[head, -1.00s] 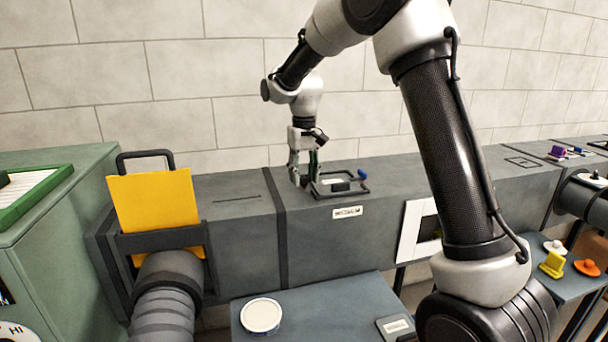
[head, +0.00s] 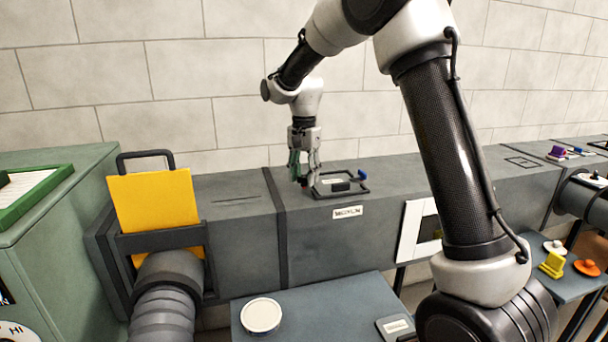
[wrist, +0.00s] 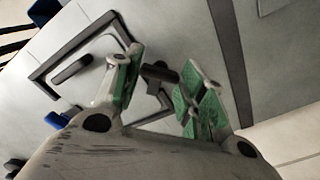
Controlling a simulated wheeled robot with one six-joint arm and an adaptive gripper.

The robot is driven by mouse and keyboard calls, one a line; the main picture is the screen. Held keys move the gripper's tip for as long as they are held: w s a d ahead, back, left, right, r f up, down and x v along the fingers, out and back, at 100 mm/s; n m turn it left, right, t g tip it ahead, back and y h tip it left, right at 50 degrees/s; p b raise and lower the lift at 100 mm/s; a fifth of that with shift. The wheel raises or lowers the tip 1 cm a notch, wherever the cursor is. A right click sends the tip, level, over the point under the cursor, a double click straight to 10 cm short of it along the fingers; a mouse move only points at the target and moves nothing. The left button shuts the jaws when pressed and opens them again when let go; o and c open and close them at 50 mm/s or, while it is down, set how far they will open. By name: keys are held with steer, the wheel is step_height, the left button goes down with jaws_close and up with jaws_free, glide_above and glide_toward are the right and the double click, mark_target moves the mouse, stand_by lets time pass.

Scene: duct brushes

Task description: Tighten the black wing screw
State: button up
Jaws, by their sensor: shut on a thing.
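The black wing screw (wrist: 160,73) shows between the green-padded fingers of my gripper (wrist: 163,66) in the wrist view. My gripper is shut on it. In the head view my gripper (head: 305,182) points straight down at the top of the grey duct (head: 235,197), at the left side of a black frame (head: 318,192). The fingers hide most of the screw there. How far the screw is turned in cannot be told.
A blue part (head: 362,175) stands at the frame's right corner. A yellow plate (head: 155,212) rises from the duct on the left. A shelf in front holds a round white lid (head: 261,315).

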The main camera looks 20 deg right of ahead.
mark_target(304, 177)
steer(key=m, duration=0.4)
steer(key=shift+w+r+m, duration=0.1)
steer(key=shift+m, duration=1.9)
steer(key=o, duration=1)
step_height(304, 177, up, 12)
